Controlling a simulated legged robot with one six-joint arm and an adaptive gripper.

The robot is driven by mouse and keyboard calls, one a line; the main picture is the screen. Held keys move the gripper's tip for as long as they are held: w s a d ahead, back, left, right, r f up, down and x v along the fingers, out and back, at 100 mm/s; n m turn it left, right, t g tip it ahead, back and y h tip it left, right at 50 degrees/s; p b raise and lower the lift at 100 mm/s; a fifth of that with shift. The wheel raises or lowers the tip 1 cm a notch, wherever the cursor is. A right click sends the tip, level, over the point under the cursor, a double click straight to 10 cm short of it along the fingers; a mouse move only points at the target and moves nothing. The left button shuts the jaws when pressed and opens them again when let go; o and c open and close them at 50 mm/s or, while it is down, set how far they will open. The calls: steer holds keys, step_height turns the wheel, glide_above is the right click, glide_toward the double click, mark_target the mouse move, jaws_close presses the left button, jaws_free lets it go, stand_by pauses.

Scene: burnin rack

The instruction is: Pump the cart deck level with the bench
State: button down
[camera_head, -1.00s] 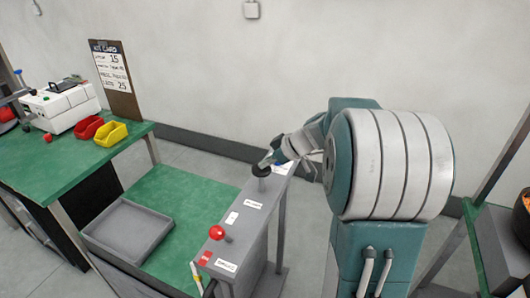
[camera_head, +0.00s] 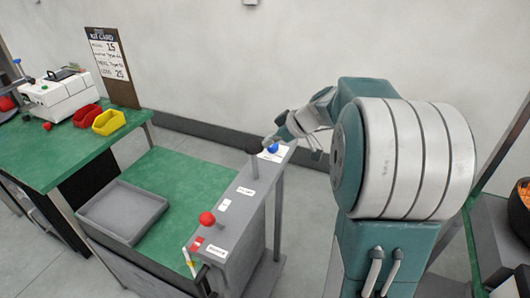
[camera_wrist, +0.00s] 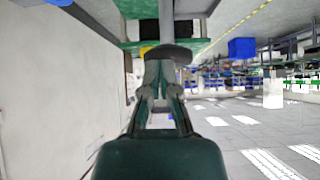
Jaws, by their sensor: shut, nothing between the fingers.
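The cart deck (camera_head: 185,170) is a green surface that sits lower than the green bench (camera_head: 40,170) at left. A grey control housing (camera_head: 245,215) along the cart's right side carries a lever with a black knob (camera_head: 254,143), a red ball knob (camera_head: 207,218) and a blue knob (camera_head: 272,148). My gripper (camera_head: 272,141) is shut and empty beside the black knob, above the blue one. In the wrist view, a dark round knob (camera_wrist: 168,53) on a grey post is just ahead of my fingertips (camera_wrist: 165,66); whether they touch is unclear.
A grey tray (camera_head: 88,213) sits on the deck. The bench holds red (camera_head: 87,115) and yellow (camera_head: 109,122) bins, a white machine (camera_head: 60,95) and a clipboard (camera_head: 113,68). A rack stands at the right edge. Floor shows between bench and wall.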

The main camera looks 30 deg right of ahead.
steer(key=v, duration=0.6)
steer(key=shift+s+r, duration=0.15)
steer(key=shift+r, duration=0.3)
steer(key=shift+a, duration=0.1)
steer(key=shift+a, duration=0.3)
steer(key=shift+d, duration=0.2)
steer(key=shift+a, duration=0.15)
steer(key=shift+r, duration=0.1)
